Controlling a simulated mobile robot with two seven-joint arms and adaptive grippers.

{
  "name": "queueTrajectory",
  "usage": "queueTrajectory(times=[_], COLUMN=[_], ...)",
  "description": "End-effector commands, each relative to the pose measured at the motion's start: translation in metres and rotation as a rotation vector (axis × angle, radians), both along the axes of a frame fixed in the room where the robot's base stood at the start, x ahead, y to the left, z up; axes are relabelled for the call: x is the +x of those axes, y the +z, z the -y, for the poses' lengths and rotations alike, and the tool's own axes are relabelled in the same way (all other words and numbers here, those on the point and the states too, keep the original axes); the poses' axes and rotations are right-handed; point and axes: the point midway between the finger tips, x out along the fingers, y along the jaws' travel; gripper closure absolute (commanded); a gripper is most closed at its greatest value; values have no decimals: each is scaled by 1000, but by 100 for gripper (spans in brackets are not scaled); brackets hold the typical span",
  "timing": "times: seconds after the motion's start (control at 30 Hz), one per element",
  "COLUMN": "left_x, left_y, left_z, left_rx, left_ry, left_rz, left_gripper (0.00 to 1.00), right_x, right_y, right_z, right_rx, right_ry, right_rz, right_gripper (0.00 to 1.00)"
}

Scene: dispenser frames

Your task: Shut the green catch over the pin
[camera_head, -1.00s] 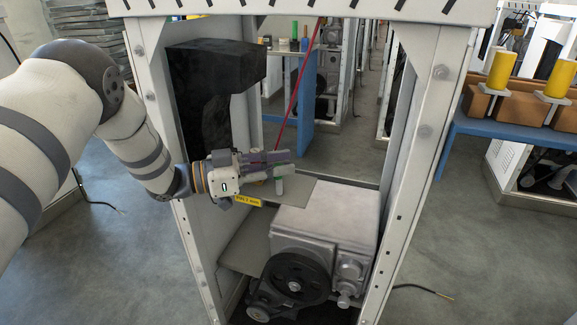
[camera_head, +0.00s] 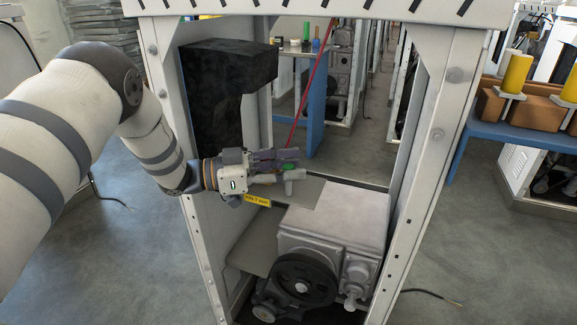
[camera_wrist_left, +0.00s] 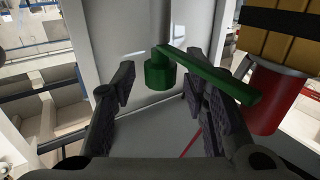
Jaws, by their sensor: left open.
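The green catch (camera_wrist_left: 220,78) shows in the left wrist view as a flat arm slanting down to the right from a round green hub. My left gripper (camera_head: 291,161) is open inside the machine frame. In the left wrist view the left gripper (camera_wrist_left: 160,88) has one finger to each side of the hub, apart from it. The catch's arm passes over the right finger in the picture. I cannot make out the pin. My right gripper is out of view.
White posts (camera_head: 435,140) flank the opening. A grey machine box (camera_head: 335,220) with a black pulley (camera_head: 303,280) stands below the gripper, and a black block (camera_head: 225,65) hangs at upper left. A yellow label (camera_head: 257,200) sits under the gripper. A red cylinder (camera_wrist_left: 275,97) stands right in the wrist view.

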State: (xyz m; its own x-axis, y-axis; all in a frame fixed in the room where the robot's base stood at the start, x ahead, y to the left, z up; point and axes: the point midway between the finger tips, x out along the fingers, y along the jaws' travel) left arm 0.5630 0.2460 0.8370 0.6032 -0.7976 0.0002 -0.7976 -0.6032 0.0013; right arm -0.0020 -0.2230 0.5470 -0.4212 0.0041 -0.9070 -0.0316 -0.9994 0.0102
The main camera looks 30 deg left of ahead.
Motion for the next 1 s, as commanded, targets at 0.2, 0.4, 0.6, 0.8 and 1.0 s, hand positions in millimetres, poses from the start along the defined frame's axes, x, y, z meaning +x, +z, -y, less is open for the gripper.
queueTrajectory(times=[0.2, 0.4, 0.6, 0.8, 1.0], left_x=[-16, -49, -69, -73, -68], left_y=[0, 0, 0, 0, 3], left_z=[-23, -66, -92, -96, -92], left_rx=[0, 1, 0, 0, -36], left_ry=[4, 3, 2, -1, 43], left_rz=[0, 0, 0, 0, 31], left_gripper=[60, 60, 60, 60, 82], right_x=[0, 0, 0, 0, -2], right_y=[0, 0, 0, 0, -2], right_z=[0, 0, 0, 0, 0], right_rx=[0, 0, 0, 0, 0], right_ry=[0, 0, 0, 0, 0], right_rz=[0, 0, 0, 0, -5], right_gripper=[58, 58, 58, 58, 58])
